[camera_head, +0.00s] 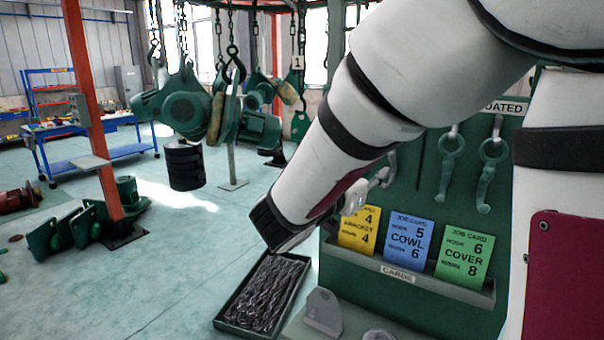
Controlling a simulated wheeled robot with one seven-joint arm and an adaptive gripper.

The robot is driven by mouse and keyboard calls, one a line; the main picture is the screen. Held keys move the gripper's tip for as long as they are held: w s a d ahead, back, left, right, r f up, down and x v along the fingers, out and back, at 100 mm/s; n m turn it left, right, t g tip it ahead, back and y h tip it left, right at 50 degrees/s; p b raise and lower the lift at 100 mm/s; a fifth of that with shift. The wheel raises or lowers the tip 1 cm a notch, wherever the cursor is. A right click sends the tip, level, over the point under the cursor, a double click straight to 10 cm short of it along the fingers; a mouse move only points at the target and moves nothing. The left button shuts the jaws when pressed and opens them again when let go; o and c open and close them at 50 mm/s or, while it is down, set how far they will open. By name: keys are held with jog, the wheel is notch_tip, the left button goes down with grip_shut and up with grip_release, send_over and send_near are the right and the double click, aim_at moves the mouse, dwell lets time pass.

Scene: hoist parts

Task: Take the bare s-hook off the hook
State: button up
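My gripper (359,196) is small in view, mostly behind my arm's wrist, in front of the green panel (408,190). A pale metal piece (388,168) shows at its far end; I cannot tell whether it is a fingertip or a bare s-hook, or whether the fingers are open. Two grey-green s-hooks hang on the panel to the right, one nearer (491,175) and one left of it (449,165), below a partly covered sign (503,107) reading "OATED". My arm hides the panel's left part. No s-hook is clearly identifiable as the bare one.
A card trough (410,284) with yellow, blue and green job cards juts out below the panel. A tray of chain (262,295) lies below my wrist. Green hoists (186,108) and a dark s-hook (234,65) hang on the left. An orange post (92,110) stands farther left.

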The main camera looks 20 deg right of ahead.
aim_at(392, 166)
jog(key=x, duration=0.9)
jog(key=shift+d+p, duration=0.25)
jog(key=shift+p, duration=0.15)
jog(key=shift+c, duration=0.5)
grip_shut()
